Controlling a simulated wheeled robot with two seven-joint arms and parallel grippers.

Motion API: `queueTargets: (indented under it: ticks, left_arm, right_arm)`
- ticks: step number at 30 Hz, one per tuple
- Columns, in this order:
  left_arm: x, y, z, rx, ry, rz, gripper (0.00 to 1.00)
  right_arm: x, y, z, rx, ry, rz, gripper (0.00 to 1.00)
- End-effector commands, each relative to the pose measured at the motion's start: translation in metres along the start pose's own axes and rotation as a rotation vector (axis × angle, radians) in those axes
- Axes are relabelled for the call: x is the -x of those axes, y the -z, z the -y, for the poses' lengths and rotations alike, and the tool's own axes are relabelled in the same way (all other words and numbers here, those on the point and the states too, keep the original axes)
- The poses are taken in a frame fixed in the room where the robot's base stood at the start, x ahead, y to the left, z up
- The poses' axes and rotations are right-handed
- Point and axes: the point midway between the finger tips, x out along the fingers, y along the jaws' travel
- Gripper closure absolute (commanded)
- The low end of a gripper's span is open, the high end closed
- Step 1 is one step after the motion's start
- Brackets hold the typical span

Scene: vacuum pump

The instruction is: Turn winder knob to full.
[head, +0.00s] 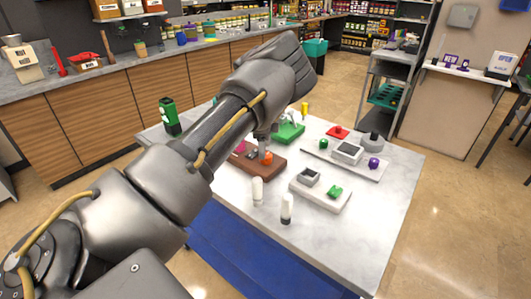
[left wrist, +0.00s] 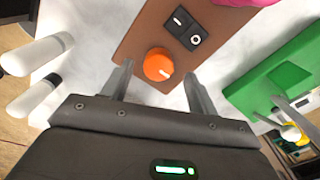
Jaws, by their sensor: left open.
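The orange round knob (left wrist: 158,65) sits on a brown board (left wrist: 140,40), with a white pointer line toward its lower right edge in the left wrist view. A black two-part switch (left wrist: 187,30) is beside it. In the head view the knob (head: 267,158) and board (head: 270,168) show just below my left gripper (head: 263,142). In the left wrist view my left gripper (left wrist: 158,82) is open, its fingers on either side of the knob with gaps showing. Whether they reach knob height is unclear. My right gripper is not in view.
Two white-bodied cylinders (head: 257,190) (head: 286,208) stand at the table's front. A green device (head: 290,131) is beyond the board; white trays (head: 325,198) (head: 345,163) with small parts lie to the right. The marble table (head: 370,225) is clear at front right.

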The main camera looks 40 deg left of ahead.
Motion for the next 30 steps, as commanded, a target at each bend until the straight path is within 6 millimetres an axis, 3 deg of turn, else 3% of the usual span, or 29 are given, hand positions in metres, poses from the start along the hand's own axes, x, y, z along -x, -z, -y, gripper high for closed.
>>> queueTargets:
  ticks: [3, 9, 19, 28, 30]
  left_arm:
    - [-0.017, 0.001, 0.000, -0.003, -0.002, 0.001, 0.41]
    - [-0.034, 0.002, 0.000, -0.004, 0.000, 0.000, 0.41]
    - [-0.037, 0.002, 0.000, -0.004, 0.001, 0.000, 0.42]
    - [-0.037, 0.002, 0.000, -0.004, 0.001, 0.000, 0.81]
    - [-0.037, 0.002, 0.000, -0.004, 0.001, 0.000, 0.86]
  right_arm:
    - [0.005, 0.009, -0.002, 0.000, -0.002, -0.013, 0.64]
    - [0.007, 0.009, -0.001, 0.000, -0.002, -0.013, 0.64]
    - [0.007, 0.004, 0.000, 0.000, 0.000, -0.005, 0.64]
    - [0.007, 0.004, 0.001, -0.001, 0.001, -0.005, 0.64]
    - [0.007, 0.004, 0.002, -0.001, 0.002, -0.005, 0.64]
